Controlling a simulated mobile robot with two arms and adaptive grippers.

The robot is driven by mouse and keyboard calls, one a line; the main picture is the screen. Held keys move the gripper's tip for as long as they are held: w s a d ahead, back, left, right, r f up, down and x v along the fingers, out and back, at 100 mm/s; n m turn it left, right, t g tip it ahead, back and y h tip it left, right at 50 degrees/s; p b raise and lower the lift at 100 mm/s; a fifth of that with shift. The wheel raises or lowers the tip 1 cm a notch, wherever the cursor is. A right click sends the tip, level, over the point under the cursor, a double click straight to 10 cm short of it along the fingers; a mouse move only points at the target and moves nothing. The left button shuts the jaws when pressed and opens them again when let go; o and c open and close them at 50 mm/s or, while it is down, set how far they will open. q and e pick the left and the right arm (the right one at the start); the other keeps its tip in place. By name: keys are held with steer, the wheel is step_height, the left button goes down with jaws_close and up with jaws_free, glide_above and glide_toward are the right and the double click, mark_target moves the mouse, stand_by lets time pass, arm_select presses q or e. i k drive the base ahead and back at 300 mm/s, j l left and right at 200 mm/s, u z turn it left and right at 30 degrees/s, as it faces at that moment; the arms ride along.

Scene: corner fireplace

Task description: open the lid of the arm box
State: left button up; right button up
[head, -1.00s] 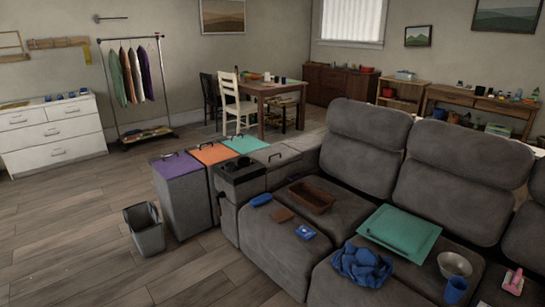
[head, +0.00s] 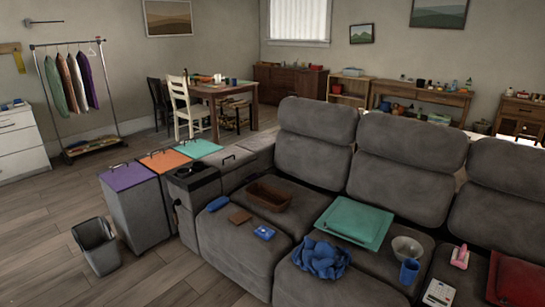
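The sofa's left arm holds a grey arm box, whose flat lid (head: 236,158) with a small dark handle looks shut. It lies behind a dark cup-holder part (head: 190,177) at the front of the arm. Neither of my grippers is in the head view, so I cannot see whether they are open or shut.
Three bins with purple (head: 128,176), orange (head: 165,160) and teal (head: 199,148) lids stand along the arm's left side. An open grey bin (head: 97,247) is on the floor. The grey sofa (head: 240,246) carries a brown basket (head: 268,197), a teal tray (head: 353,222) and a blue cloth (head: 320,258).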

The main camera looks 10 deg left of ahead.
mark_target(226, 156)
steer(key=i+j+z, duration=0.3)
steer(key=j+z, duration=0.35)
steer(key=i+j+z, duration=0.3)
steer(key=j, duration=0.15)
steer(key=j+z, duration=0.35)
